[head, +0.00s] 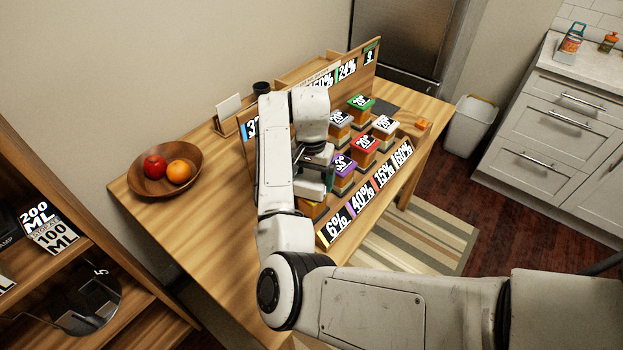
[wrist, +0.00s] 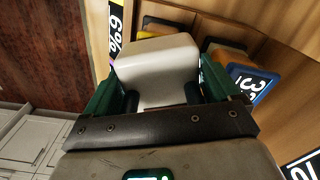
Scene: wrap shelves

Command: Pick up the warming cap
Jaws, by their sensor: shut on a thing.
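In the wrist view my gripper (wrist: 160,72) is shut on a white block-like thing (wrist: 157,55) with rounded edges, which I take for the warming cap. The green fingers press on its left and right sides. In the head view my gripper (head: 318,170) is over the near left part of the wooden rack, and my arm hides most of it. I cannot make out the cap clearly there, or tell whether it is clear of the rack.
The wooden rack (head: 397,160) holds several boxes with coloured lids, including a purple one (head: 343,165) close to my gripper. Labels such as 6% and 40% line its front. A wooden bowl (head: 151,190) with fruit stands on the table, left. A bin (head: 468,125) stands beyond.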

